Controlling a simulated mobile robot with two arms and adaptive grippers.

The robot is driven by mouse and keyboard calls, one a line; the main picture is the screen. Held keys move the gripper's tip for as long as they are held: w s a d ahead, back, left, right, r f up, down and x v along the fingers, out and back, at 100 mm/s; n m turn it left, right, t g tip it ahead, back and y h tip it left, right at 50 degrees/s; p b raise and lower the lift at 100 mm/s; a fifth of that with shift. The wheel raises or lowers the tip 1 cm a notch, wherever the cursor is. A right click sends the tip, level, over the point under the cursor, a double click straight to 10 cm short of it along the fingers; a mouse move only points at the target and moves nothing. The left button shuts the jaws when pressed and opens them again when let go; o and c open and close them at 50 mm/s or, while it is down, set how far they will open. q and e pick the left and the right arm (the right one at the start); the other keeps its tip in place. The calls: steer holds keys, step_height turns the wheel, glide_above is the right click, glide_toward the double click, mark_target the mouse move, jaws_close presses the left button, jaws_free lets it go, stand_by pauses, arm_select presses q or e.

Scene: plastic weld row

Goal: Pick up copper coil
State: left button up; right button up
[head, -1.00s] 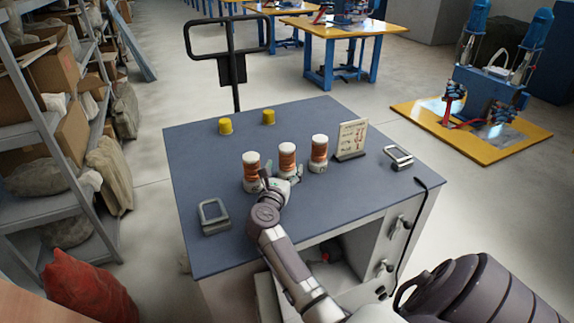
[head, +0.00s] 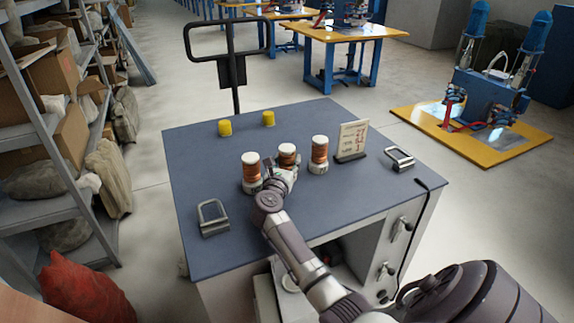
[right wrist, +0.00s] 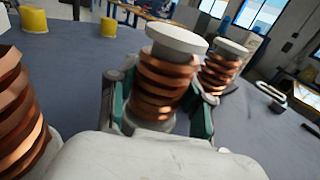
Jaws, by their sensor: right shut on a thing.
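Three copper coils with white caps stand in a row on the dark table. The middle copper coil (head: 287,152) is partly hidden behind my right gripper (head: 284,177) in the head view. In the right wrist view this middle coil (right wrist: 162,80) is between the two fingers of the right gripper (right wrist: 158,115), which is shut on it. The left coil (head: 251,168) and the right coil (head: 319,152) stand upright on either side; they also show at the edges of the wrist view. My left gripper is not in view.
Two yellow caps (head: 225,128) (head: 268,118) sit at the back of the table (head: 200,175). A sign card (head: 352,140) stands right of the coils. Metal handles lie at the left front (head: 213,218) and right (head: 400,158). A shelf with boxes is at left.

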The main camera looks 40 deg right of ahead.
jaws_close()
step_height(320, 180, up, 10)
steer(key=shift+r+p, duration=0.1)
steer(key=shift+p, duration=0.3)
